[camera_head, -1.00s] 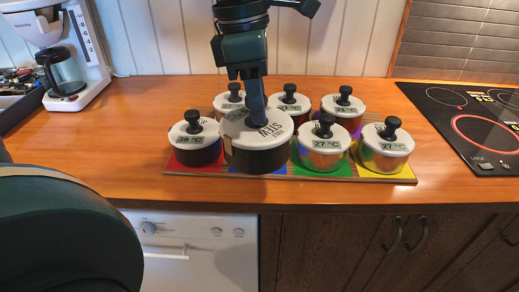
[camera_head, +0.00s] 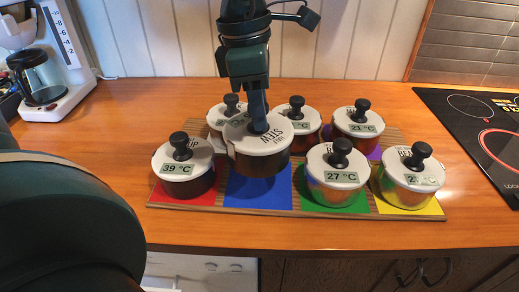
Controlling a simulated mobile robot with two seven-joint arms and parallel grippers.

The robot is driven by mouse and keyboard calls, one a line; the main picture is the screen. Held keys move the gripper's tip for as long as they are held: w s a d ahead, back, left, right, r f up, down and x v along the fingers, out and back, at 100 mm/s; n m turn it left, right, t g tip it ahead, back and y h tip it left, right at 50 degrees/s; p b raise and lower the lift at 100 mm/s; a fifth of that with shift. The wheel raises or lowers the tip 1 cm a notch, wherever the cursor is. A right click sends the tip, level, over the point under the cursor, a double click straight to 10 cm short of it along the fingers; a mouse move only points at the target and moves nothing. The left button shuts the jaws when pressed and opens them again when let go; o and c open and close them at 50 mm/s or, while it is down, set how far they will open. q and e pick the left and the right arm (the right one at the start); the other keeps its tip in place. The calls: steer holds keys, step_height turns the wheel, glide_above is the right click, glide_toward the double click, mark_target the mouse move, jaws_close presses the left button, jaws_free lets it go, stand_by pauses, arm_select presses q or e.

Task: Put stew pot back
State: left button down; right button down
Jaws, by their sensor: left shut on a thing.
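The stew pot (camera_head: 262,165) is dark with a white lid marked "STEW" and a black knob. My left gripper (camera_head: 258,124) comes down from the top and is shut on the lid knob. The pot hangs upright, seemingly over the back part of the blue square (camera_head: 258,192) of the wooden board (camera_head: 235,211), close in front of the back-row pots. Whether its base touches the board is hard to tell. My right gripper is not in view.
A 39 °C pot (camera_head: 186,185) stands on red at left, a 27 °C pot (camera_head: 335,190) on green, and another pot (camera_head: 408,187) on yellow. Several pots stand behind. A coffee maker (camera_head: 42,85) is at left, a cooktop (camera_head: 480,135) at right. The front counter is clear.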

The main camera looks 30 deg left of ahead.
mark_target(259, 140)
arm_select(q)
steer(key=shift+f, duration=3.3)
steer(key=c, duration=1.5)
jaws_free()
steer(key=shift+f+b, duration=0.2)
steer(key=shift+b, duration=0.15)
steer(key=shift+c, duration=0.2)
steer(key=o, duration=0.5)
steer(key=shift+c, duration=0.2)
steer(key=shift+r, duration=0.1)
steer(key=r, duration=0.4)
steer(key=a+r+p, duration=0.1)
steer(key=r, duration=0.3)
steer(key=s+r, duration=0.1)
steer(key=r, duration=0.3)
steer(key=shift+a, duration=0.25)
